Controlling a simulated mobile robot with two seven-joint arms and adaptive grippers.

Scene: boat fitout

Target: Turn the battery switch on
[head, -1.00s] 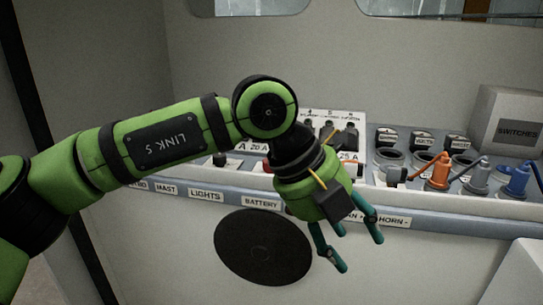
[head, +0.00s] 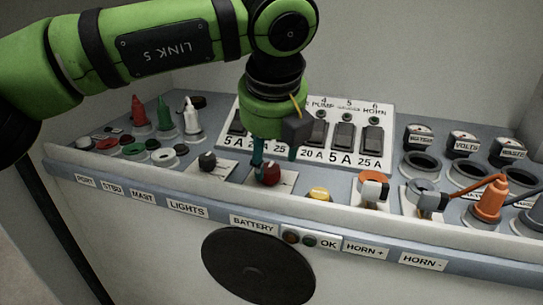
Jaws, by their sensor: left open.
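The battery switch is a red knob (head: 271,174) on a pale plate, set on the grey console above the "BATTERY" label (head: 254,224). My left gripper (head: 274,161) is open and points down over the red knob. One teal finger comes down at the knob's left; the other shows at its upper right. I cannot tell whether either finger touches the knob. The gripper hides part of the breaker panel behind. My right gripper is not in view.
A dark knob (head: 207,161) sits left of the battery switch and a yellow button (head: 319,195) sits to its right. The breaker panel (head: 385,118) stands close behind. Orange plugs (head: 490,201) and cables are at the right.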

